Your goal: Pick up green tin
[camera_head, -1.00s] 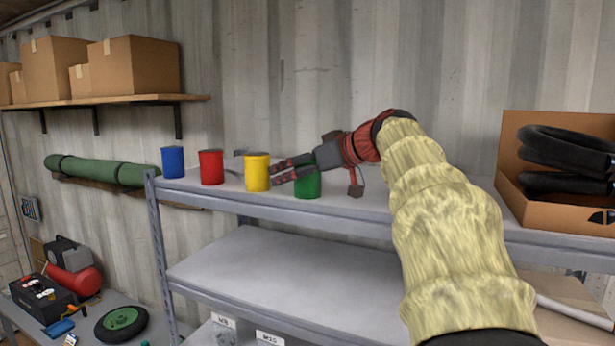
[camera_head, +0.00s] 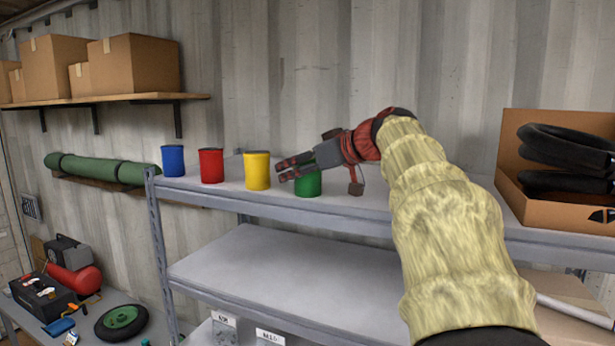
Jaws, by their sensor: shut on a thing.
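The green tin (camera_head: 309,185) stands upright on the top shelf of the grey rack, at the right end of a row of tins. The yellow tin (camera_head: 257,171) stands just left of my fingertips. The red tin (camera_head: 211,166) and the blue tin (camera_head: 173,161) stand further left.
The grey top shelf (camera_head: 370,200) is clear right of the gripper up to a cardboard box (camera_head: 550,212) holding black coiled tubes. A corrugated wall (camera_head: 290,90) stands close behind. A lower shelf (camera_head: 280,270) is empty.

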